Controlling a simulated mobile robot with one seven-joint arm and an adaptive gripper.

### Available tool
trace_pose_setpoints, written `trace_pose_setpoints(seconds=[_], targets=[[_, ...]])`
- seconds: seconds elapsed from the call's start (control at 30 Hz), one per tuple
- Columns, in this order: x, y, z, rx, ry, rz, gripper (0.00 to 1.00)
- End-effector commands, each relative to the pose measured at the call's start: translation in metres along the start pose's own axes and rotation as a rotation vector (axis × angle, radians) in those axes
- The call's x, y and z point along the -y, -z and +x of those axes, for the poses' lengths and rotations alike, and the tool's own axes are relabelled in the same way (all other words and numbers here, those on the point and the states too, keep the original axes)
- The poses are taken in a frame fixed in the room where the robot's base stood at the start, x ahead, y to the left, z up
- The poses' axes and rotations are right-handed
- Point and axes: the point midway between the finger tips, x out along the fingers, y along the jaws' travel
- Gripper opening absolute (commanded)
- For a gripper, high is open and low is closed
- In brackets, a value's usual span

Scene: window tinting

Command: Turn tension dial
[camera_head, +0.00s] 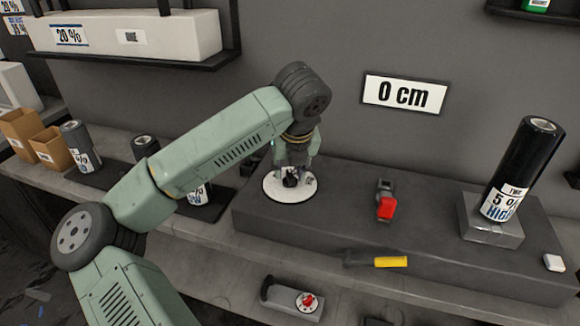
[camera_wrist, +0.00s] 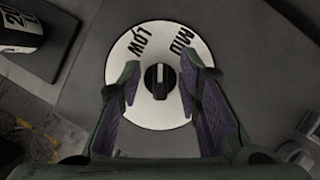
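The tension dial is a white disc (camera_head: 273,187) on the dark grey raised bench at the middle of the head view; it also shows in the wrist view (camera_wrist: 150,108). LOW and MID are printed near its top edge in the wrist view. A black knob (camera_wrist: 158,81) with a white pointer mark stands at its centre. My gripper (camera_wrist: 157,80) is open above the dial, pointing down. Its two fingers are on either side of the knob, with a gap on both sides. The lower part of the disc is partly hidden by the fingers in the wrist view.
A black film roll (camera_head: 525,165) stands on a metal block at the right. A red-handled tool (camera_head: 385,205) and a yellow-handled tool (camera_head: 390,262) lie nearby. A small device with a red knob (camera_head: 308,301) is in front. More rolls stand at the left. A "0 cm" sign hangs behind.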

Motion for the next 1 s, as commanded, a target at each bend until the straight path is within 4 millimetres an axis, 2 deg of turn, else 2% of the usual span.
trace_pose_setpoints(seconds=[0.07,0.5,1.0], targets=[[0.0,0.0,-0.0002,0.0,0.0,0.0,0.3],[-0.0006,-0.0001,-0.0002,0.0,-0.001,-0.001,0.0],[-0.001,0.0005,0.0015,0.0,0.007,0.02,0.0]])
